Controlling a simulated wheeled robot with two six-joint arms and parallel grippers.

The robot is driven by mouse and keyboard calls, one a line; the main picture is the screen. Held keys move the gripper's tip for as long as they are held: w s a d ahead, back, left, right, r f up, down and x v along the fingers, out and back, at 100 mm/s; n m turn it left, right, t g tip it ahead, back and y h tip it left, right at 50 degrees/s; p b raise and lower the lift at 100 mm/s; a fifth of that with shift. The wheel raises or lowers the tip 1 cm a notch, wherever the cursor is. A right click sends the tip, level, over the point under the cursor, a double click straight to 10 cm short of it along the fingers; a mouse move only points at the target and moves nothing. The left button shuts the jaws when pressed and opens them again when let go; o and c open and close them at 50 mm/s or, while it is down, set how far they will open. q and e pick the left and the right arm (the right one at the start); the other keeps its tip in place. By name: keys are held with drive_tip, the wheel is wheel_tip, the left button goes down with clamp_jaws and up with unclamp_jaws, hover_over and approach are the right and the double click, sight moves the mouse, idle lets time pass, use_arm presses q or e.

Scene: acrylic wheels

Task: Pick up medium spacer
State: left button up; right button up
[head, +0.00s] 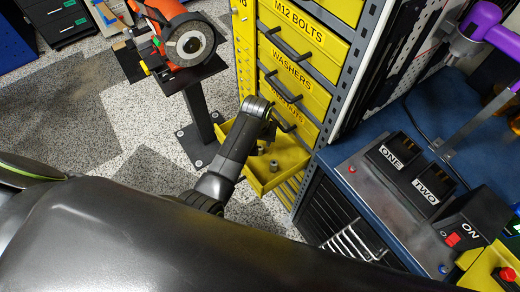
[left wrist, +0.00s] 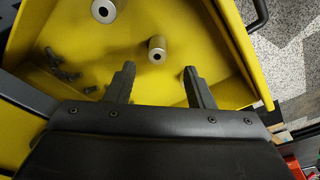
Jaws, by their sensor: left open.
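In the left wrist view, one spacer (left wrist: 157,49) stands just beyond the gap between my fingertips, and the other spacer (left wrist: 103,11) is farther off at the top edge, partly cut off. I cannot tell for sure which is the medium one. A spacer also shows in the head view (head: 274,167). My left gripper (left wrist: 160,73) is open and empty, over the drawer, with its fingers on either side of the nearer spacer's line. My right gripper is not in view.
Small dark bolts (left wrist: 62,68) lie in the drawer's left part. The yellow drawer cabinet (head: 305,60) rises behind my arm. A blue bench with a charger panel (head: 405,175) is at right, and a grinder on a stand (head: 185,45) at left.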

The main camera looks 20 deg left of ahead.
sight(260, 148)
use_arm(q)
drive_tip(key=shift+w+d+f, duration=0.1)
drive_tip(key=shift+w+f, duration=0.1)
drive_tip(key=shift+f, duration=1.25)
drive_tip(key=shift+w+d+f, duration=0.1)
drive_tip(key=shift+w+f, duration=0.05)
drive_tip(key=shift+f, duration=1.25)
clamp_jaws()
drive_tip(key=shift+a+r, duration=0.1)
